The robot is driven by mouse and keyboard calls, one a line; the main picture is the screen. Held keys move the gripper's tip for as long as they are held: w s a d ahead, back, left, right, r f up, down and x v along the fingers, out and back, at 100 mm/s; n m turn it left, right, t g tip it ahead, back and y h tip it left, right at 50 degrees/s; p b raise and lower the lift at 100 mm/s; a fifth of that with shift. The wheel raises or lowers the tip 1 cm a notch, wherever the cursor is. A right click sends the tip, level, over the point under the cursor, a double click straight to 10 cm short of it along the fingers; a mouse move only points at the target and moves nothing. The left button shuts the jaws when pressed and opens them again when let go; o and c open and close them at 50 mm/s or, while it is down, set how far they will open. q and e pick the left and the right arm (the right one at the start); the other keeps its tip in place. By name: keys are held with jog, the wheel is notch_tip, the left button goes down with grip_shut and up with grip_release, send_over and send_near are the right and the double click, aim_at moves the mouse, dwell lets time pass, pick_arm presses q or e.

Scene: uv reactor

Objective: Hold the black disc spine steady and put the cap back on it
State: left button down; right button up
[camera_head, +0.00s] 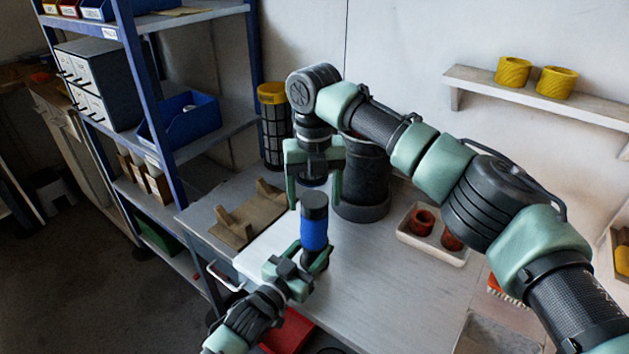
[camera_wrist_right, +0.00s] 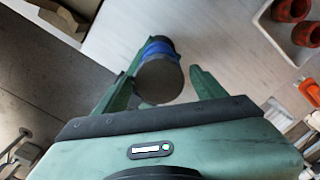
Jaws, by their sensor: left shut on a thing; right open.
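An upright cylinder with a dark top (camera_head: 314,201) and a blue body (camera_head: 314,233) stands above the table in the head view. My left gripper (camera_head: 314,255) is shut on its lower part and hides some of it. I take it for the black disc spine with the cap on its upper end, but the join is not clear. My right gripper (camera_head: 314,203) is open above it, with its fingers pointing down on both sides of the dark top. In the right wrist view, the round grey top (camera_wrist_right: 159,80) shows between the open fingers, with the blue body (camera_wrist_right: 158,48) behind it.
A dark column with a yellow top (camera_head: 272,94) and a wide dark cylinder (camera_head: 362,190) stand behind the grippers. A white tray (camera_head: 432,250) with reddish rings is to the right. A brown rack (camera_head: 240,228) is to the left. The table's front middle (camera_head: 390,310) is clear.

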jog(key=shift+f, duration=0.45)
